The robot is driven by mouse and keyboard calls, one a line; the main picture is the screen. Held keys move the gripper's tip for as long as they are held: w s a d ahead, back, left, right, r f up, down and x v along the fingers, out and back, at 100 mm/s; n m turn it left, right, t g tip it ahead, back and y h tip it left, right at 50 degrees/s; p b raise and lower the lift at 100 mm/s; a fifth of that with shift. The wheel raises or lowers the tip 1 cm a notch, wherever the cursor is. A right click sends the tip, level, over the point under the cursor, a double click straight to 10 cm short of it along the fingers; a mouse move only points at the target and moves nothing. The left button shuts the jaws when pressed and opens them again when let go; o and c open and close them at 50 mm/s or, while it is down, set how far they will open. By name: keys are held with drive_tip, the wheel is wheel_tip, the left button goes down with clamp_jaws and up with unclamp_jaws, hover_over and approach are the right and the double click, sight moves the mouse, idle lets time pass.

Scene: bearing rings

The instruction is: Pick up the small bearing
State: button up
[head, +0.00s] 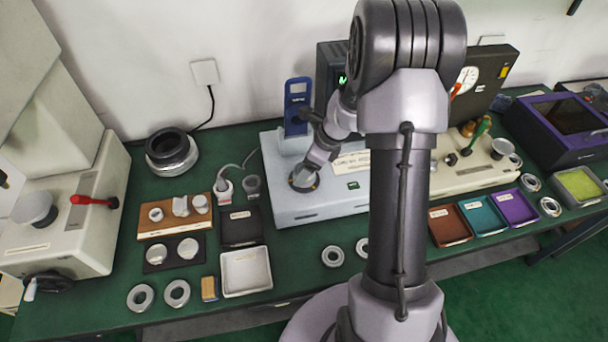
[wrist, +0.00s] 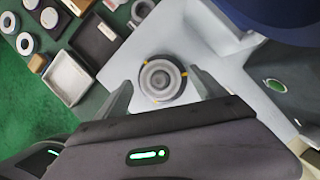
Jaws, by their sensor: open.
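A small grey ring-shaped part, which looks like the small bearing (wrist: 157,76), sits on a dark round seat with yellow marks on the pale machine (head: 318,210). My gripper (wrist: 161,77) is open, with one finger on each side of this seat in the wrist view. The fingers appear apart from the ring, and nothing is held. In the head view my gripper (head: 304,178) is over the left part of the machine top, largely covering the seat. I cannot tell the exact height of the fingertips above the ring.
A blue upright device (head: 297,105) stands behind the seat. Left of the machine are a white tray (head: 246,271), a black tray (head: 240,227) and a wooden board (head: 174,232) with small parts. Several loose rings, one at the front (head: 332,256), lie on the green bench.

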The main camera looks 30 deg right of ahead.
drive_tip(key=c, duration=1.7)
drive_tip(key=shift+r, duration=0.15)
